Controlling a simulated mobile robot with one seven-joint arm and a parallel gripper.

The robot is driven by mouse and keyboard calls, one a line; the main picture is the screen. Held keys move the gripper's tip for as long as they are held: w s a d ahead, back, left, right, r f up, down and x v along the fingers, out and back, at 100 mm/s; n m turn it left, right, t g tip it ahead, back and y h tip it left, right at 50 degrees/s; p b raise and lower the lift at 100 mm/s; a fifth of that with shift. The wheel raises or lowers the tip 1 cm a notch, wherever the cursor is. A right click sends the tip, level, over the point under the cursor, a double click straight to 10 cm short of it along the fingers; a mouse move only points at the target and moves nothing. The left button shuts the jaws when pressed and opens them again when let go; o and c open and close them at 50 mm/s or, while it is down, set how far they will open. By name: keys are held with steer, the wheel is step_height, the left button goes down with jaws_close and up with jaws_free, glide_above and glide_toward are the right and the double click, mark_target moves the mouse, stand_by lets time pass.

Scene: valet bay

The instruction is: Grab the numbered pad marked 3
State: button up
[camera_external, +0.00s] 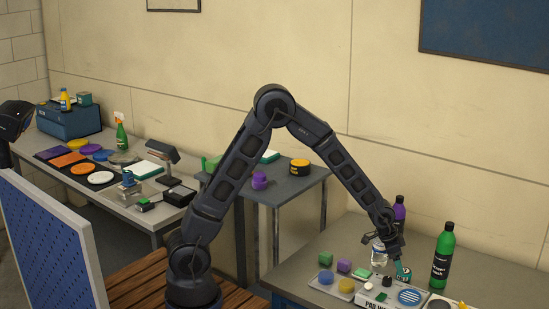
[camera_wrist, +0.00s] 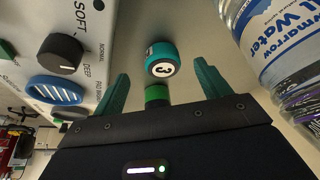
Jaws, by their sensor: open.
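The numbered pad marked 3 (camera_wrist: 161,60) is a small teal round piece with a white 3 on a black-and-white face. In the wrist view it lies between and slightly beyond the tips of my gripper (camera_wrist: 161,75). The teal fingers are spread apart, with a visible gap on each side of the pad. In the external view my gripper (camera_external: 400,262) is low over the front right table, and I cannot clearly separate the pad from the fingers there.
A clear water bottle (camera_wrist: 282,50) stands close on the right in the wrist view. A pale pad-washing unit (camera_wrist: 110,30) with a black knob (camera_wrist: 60,53) and blue striped oval (camera_wrist: 56,90) is on the left. A green bottle (camera_external: 442,256) stands right of my gripper.

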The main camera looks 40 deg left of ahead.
steer(key=shift+w+d+x, duration=0.15)
steer(key=shift+x, duration=1.15)
steer(key=shift+w+d+x, duration=0.1)
steer(key=shift+d+x, duration=0.05)
steer(key=shift+x, duration=1.15)
steer(key=shift+r, duration=0.2)
steer(key=c, duration=1.1)
steer(key=shift+o, duration=0.2)
